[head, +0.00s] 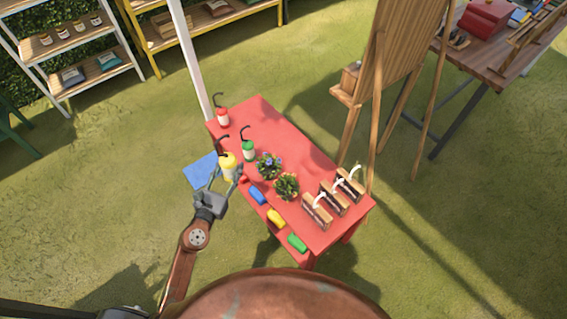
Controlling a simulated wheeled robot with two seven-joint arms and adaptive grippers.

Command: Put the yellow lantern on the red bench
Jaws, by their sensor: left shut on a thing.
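The yellow lantern (228,166) has a dark curved hook on top and appears upright at the left edge of the red bench (319,232). My left gripper (230,177) is shut on the yellow lantern, with the arm reaching up from the lower left. I cannot tell whether the lantern touches the bench top or hangs just beside it. The fingers hide part of its lower body. My right gripper is out of view.
On the bench stand a red lantern (222,117), a green lantern (248,150), flower pots (287,186) and several wooden holders (317,212). Blue (257,195), yellow (275,217) and green (297,242) items line its left side. A wooden easel (388,60) stands behind.

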